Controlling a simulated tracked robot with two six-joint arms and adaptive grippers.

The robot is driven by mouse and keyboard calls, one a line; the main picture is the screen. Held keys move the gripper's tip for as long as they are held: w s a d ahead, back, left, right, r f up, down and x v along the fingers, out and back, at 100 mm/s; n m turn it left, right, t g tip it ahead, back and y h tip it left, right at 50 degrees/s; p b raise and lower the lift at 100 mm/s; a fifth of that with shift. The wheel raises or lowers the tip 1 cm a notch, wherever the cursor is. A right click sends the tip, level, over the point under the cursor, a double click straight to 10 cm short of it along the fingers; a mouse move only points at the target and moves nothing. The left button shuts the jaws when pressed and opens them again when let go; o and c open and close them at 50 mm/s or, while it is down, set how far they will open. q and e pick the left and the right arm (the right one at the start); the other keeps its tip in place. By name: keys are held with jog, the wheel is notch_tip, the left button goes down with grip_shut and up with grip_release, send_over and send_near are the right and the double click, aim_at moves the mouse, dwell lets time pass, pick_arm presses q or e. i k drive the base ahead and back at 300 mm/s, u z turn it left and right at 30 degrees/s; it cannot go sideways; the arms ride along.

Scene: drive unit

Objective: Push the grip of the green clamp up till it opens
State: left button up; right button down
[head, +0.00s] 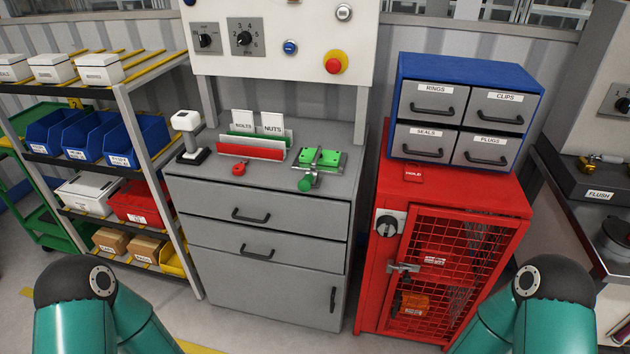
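The green clamp (320,158) sits on the top of the grey drawer cabinet, toward its right side. It has green blocks on a metal base. Its green grip (304,184) points down toward the front edge of the cabinet top. The view is too small to tell how the clamp's jaws stand. Only the upper parts of my two teal arms show at the lower left and lower right. Neither gripper is in view.
A red cage cabinet (455,195) with a blue drawer box (470,68) stands right. A control panel (285,45) rises behind.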

aim_at(304, 186)
jog(key=i, duration=0.85)
jog(key=u, duration=0.05)
